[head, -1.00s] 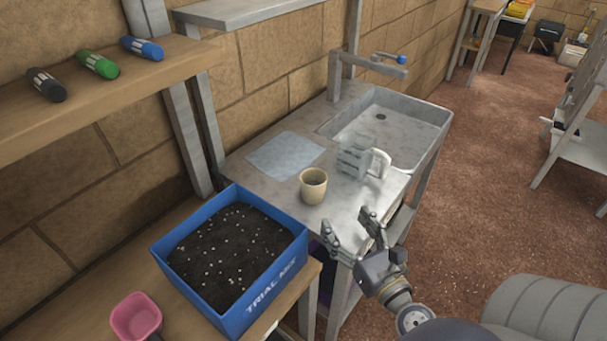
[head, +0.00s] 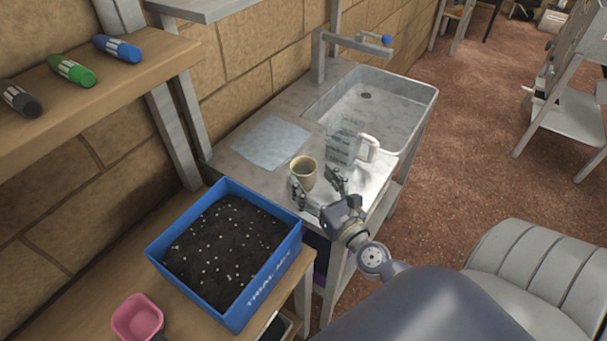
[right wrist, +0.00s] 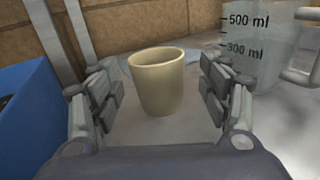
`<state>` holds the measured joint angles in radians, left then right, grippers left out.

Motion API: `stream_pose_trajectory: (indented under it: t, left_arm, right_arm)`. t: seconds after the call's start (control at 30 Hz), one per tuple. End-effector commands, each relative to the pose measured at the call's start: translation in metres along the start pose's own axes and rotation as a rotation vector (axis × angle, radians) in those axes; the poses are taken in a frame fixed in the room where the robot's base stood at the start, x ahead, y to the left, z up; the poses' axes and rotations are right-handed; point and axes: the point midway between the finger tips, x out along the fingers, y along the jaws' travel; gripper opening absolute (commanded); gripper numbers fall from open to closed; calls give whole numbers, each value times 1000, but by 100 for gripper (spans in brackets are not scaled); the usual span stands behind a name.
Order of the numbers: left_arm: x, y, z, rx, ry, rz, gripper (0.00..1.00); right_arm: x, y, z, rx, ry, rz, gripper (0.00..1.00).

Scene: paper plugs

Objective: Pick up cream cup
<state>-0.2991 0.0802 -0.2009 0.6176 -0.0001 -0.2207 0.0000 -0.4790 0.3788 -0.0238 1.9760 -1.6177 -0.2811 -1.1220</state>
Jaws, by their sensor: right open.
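The cream cup (head: 304,172) stands upright on the metal sink counter, beside the clear measuring jug. In the right wrist view the cup (right wrist: 158,80) is centred just ahead of the fingers, with its open rim facing up. My right gripper (head: 318,190) is open, with one finger to the left and one to the right of the cup's near side. The right wrist view also shows the gripper (right wrist: 160,105) spread wider than the cup, with gaps on both sides. The near finger hides a little of the cup's lower part in the head view. My left gripper is not in view.
The measuring jug (head: 343,143) with a white handle stands close right of the cup. A pale sheet (head: 271,142) lies behind-left. A blue box of soil (head: 166,262) is at left, with a pink scoop (head: 137,318) nearby. The sink basin (head: 400,118) lies behind.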

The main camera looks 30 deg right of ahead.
Motion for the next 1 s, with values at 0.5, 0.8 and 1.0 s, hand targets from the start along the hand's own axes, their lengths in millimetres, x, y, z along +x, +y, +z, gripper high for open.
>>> stream_pose_trajectory:
  t: [0.5, 0.8, 1.0]
  left_arm:
    - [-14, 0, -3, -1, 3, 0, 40]
    - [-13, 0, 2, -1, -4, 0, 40]
    - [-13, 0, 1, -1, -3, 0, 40]
  right_arm:
    - [50, 4, -5, 0, -2, 0, 70]
    - [50, 4, -6, 0, -1, 0, 52]
    - [50, 4, -6, 0, -1, 0, 24]
